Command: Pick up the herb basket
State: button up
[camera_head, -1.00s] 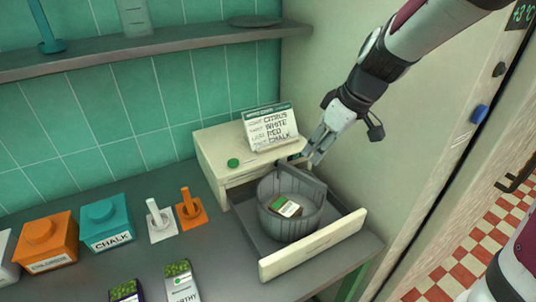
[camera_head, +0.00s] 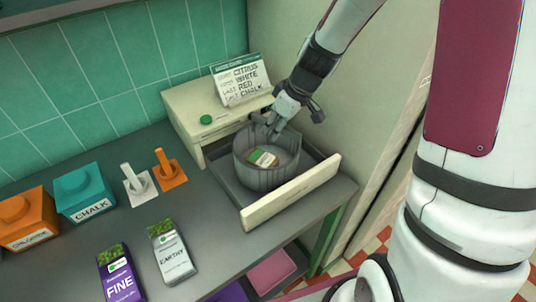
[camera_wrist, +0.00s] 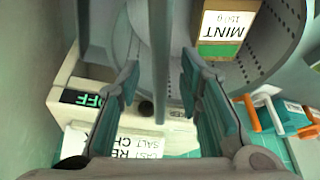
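The herb basket (camera_head: 262,179) is a round grey bucket with upright parts at its back rim. It stands in the pulled-out drawer (camera_head: 300,197). A green and white packet (camera_head: 263,158) lies in it; the wrist view shows MINT on its label (camera_wrist: 226,30). My gripper (camera_head: 273,128) is at the basket's back rim, pointing down. In the wrist view its two fingers (camera_wrist: 160,78) are apart, with a narrow grey bar between them, seemingly part of the basket. I cannot tell whether either finger touches it. The basket's perforated wall (camera_wrist: 291,18) fills the upper right there.
A cream drawer unit (camera_head: 195,104) with a sign card (camera_head: 240,79) stands behind the basket, close to a wall on the right. Orange and teal tubs (camera_head: 85,193), two small stands and two herb packets (camera_head: 171,254) occupy the counter to the left.

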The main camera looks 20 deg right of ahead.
jog(key=shift+w+a+f, duration=0.1)
jog(key=shift+w+f, duration=0.05)
jog(key=shift+f, duration=0.3)
jog(key=shift+f, duration=0.25)
dwell(0.3)
grip_shut()
